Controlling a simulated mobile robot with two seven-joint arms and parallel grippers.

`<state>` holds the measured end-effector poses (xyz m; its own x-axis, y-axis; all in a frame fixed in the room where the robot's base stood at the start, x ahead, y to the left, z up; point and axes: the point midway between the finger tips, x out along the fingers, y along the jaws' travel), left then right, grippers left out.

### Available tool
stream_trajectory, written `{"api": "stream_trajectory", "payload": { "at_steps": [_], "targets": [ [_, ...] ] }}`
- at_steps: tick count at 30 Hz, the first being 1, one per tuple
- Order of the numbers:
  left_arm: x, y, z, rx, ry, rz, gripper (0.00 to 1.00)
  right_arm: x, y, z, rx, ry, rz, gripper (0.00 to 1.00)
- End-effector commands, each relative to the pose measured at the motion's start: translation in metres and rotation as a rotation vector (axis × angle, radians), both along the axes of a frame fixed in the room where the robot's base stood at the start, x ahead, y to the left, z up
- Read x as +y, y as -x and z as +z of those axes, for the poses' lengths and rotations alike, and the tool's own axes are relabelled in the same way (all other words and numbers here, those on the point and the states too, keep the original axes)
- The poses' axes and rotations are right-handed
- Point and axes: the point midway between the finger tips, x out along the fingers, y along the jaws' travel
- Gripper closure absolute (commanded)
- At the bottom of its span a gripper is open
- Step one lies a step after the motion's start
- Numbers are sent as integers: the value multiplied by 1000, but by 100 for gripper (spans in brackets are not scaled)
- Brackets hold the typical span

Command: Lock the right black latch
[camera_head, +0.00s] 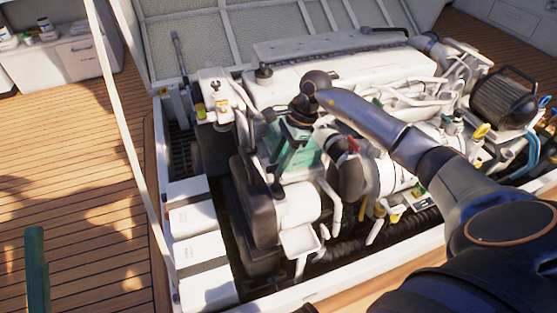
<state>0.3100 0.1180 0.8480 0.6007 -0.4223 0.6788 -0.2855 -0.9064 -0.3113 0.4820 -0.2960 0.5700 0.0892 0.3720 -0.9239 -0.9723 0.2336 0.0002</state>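My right arm reaches in from the right over the white engine. My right gripper (288,160) points down at a greenish clear housing (302,136) with a dark top, left of the engine's middle. Dark finger-like parts lie in front of this housing. At this size I cannot tell whether the fingers are apart or touch anything. No black latch can be made out clearly; the gripper and wrist cover part of the housing. My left gripper does not show clearly.
The white engine block (340,72) fills the open hatch. A grey-black cylinder (503,98) sits at the right. White boxes (192,220) line the hatch's left edge. A pale strut (118,110) crosses the left side. A teal bar (37,270) stands at lower left. The wooden deck (75,170) is mostly clear.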

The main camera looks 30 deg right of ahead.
Motion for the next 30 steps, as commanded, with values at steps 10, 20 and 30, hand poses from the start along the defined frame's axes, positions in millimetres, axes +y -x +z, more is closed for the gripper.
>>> {"api": "stream_trajectory", "payload": {
  "at_steps": [10, 20, 30],
  "targets": [
    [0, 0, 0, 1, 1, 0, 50, 0, 0, 0, 0, 0, 0, 98],
    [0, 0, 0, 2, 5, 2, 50, 0, 0, 0, 0, 0, 0, 100],
    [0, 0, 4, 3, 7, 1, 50, 0, 0, 2, -1, 0, -33, 100]
  ]
}}
